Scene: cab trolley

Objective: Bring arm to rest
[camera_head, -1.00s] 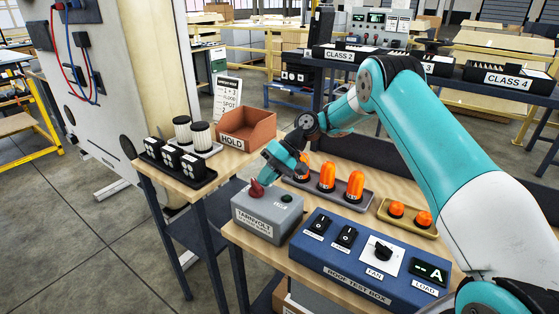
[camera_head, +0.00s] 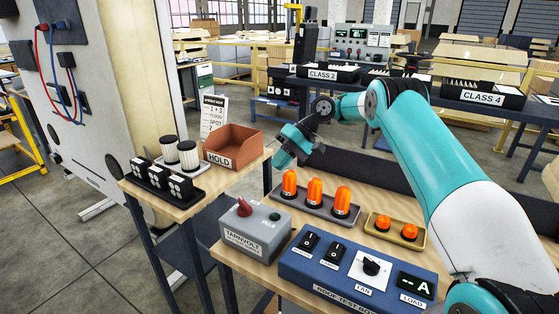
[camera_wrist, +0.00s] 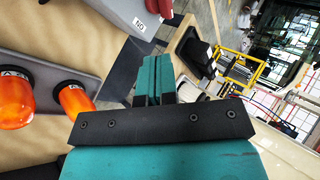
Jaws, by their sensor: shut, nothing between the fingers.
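My gripper (camera_head: 279,163) is at the end of my teal and white arm, raised above the back of the workbench. It is between the rust-coloured HOLD bin and the tray of tall orange beacons. In the wrist view its teal fingers (camera_wrist: 153,80) are together with nothing between them. The fingers touch nothing that I can see. The grey TARNVOLT box (camera_head: 255,228) with its red knob (camera_head: 243,207) stands in front of and below the gripper. Part of that box also shows at the top of the wrist view (camera_wrist: 140,16).
The tray (camera_head: 314,210) with orange beacons and a small tray with low orange lamps (camera_head: 383,223) sit nearby. The blue roof test box (camera_head: 352,273) is at the front. The HOLD bin (camera_head: 233,147) and black switch blocks (camera_head: 161,178) stand on the left table.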

